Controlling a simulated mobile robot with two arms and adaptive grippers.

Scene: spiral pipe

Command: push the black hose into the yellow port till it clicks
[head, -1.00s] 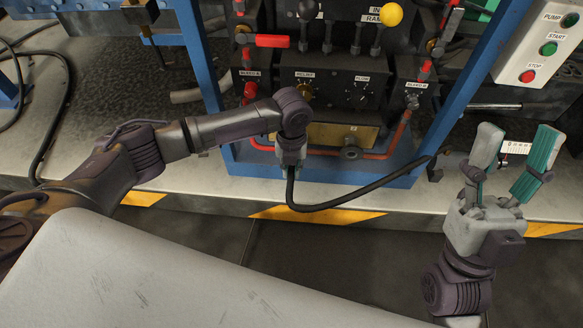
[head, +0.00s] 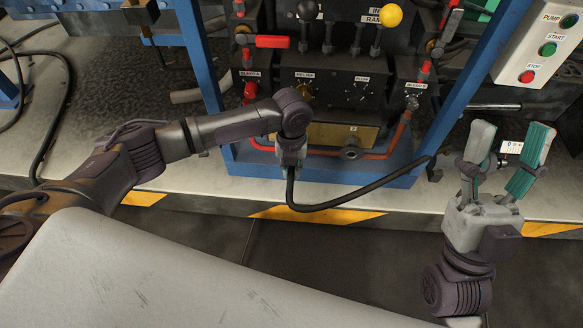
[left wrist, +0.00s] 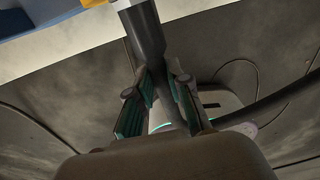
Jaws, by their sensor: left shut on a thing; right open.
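My left gripper (head: 292,165) points away from me, in front of the left end of the brass-yellow panel (head: 322,132). In the left wrist view its green-padded fingers (left wrist: 160,95) are shut on the black hose (left wrist: 145,38). A pale collar shows at the hose's far end, beside a yellow patch (left wrist: 95,2) cut off by the top edge. In the head view the hose (head: 340,204) hangs below the gripper and curves right. The gripper hides its end, so I cannot tell whether it touches a port. My right gripper (head: 512,142) is open and empty at right.
A blue frame (head: 452,90) stands around the panel, with a red pipe (head: 398,138) near its right post. Levers and knobs sit above. A white button box (head: 540,45) is at upper right. A grey surface (head: 150,275) fills the lower left.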

